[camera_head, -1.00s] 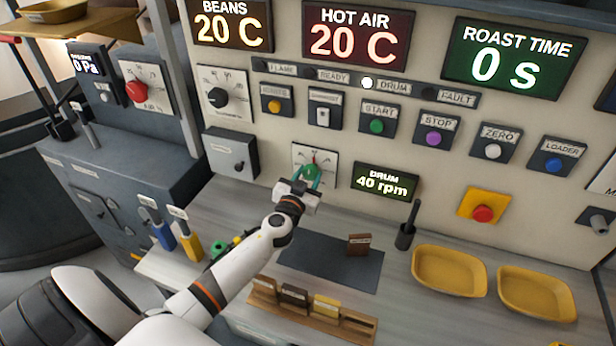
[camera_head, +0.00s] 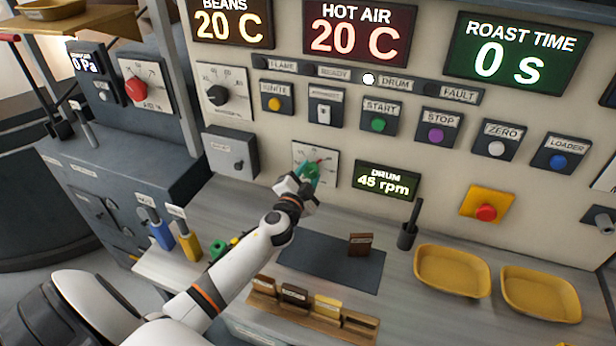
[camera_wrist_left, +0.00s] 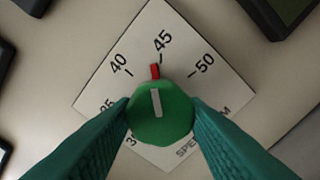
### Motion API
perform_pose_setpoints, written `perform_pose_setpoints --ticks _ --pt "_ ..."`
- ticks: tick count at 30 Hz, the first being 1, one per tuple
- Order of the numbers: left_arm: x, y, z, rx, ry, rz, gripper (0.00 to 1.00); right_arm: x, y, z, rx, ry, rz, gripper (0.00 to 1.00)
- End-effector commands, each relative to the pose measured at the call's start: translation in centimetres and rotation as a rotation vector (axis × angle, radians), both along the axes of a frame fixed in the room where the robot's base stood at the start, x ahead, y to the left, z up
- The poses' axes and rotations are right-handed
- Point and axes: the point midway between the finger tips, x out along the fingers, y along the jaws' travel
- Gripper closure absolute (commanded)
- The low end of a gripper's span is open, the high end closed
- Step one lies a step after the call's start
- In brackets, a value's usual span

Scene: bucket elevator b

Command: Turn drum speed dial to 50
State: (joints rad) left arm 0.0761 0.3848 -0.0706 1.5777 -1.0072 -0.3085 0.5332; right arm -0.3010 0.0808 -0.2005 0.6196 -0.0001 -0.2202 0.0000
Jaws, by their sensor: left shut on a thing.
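The drum speed dial is a green knob (camera_wrist_left: 160,114) on a white square scale plate (camera_wrist_left: 205,85), also seen on the panel in the head view (camera_head: 313,168). Its white line and the red mark above it point close to 45; the 50 mark is to the right. My left gripper (camera_head: 305,176) is shut on the knob, with one green finger on each side of it in the wrist view (camera_wrist_left: 160,118). The drum display (camera_head: 387,181) reads 45 rpm. My right gripper is not in view.
A row of buttons, among them the green start button (camera_head: 379,124) and purple stop button (camera_head: 436,136), sits above the dial. A red button on a yellow plate (camera_head: 485,212) is at the right. Yellow trays (camera_head: 452,290) and a wooden rack (camera_head: 285,318) stand on the counter below.

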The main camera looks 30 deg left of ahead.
Motion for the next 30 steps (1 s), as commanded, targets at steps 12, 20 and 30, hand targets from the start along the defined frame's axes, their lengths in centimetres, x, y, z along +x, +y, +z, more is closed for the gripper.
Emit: perform_pose_setpoints --ticks 12,20,30 --pt "-0.01 0.00 0.05 0.387 0.094 -0.001 0.83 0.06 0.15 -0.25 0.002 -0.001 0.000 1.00" --pt "-0.02 0.00 0.10 0.627 0.151 0.000 0.83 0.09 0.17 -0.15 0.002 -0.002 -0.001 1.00" --pt "-0.03 0.00 0.13 0.889 0.214 -0.002 0.83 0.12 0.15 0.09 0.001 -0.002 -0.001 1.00"
